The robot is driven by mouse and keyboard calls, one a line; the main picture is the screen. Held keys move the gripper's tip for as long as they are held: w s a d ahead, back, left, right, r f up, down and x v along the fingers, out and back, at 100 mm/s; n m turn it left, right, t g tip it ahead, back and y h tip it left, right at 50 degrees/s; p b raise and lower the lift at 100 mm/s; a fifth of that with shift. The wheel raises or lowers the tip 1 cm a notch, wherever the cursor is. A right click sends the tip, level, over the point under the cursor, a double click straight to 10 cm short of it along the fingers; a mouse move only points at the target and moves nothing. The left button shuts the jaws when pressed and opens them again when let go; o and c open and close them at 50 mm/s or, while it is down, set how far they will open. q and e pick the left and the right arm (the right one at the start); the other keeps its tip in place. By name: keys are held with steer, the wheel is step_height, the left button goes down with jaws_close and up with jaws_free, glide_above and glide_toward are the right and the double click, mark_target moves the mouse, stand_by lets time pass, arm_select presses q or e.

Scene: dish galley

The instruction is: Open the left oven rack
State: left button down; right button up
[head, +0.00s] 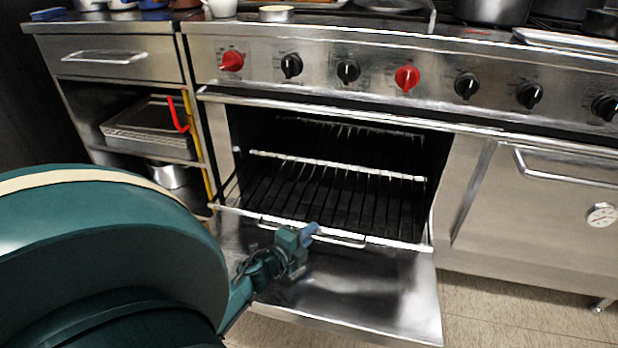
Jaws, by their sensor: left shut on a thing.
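The left oven stands open, with its door (365,290) folded down toward me. Inside is the dark wire oven rack (320,190), with a bright cross bar in its middle and a bright front edge at the oven mouth. A thin handle bar (345,240) runs along that front edge. My teal left gripper (308,232) is above the lowered door, at the rack's front bar, and is shut on it. The fingertips hide part of the bar. My right gripper is not in view.
A row of red and black knobs (348,71) runs above the oven. The closed right oven door (550,215) is beside it. At left are a drawer (115,58) and an open shelf with trays (150,128). Pots stand on top. Tiled floor (510,310) is clear at lower right.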

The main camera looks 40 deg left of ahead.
arm_select(q)
steer(key=c, duration=1.6)
jaws_free()
steer(key=shift+s+d+f, duration=0.15)
steer(key=shift+d+f, duration=0.05)
steer(key=shift+f, duration=0.35)
steer(key=shift+o, duration=0.4)
steer(key=shift+r, duration=0.1)
steer(key=shift+a+r, duration=0.1)
steer(key=shift+r, duration=0.1)
steer(key=s+p, duration=0.1)
steer(key=s, duration=0.3)
steer(key=s+d+r+p, duration=0.1)
steer(key=s, duration=0.3)
steer(key=s+r+p, duration=0.1)
steer(key=s, duration=0.3)
steer(key=shift+s+d+r, duration=0.15)
steer(key=shift+s+d, duration=0.05)
steer(key=shift+s, duration=0.15)
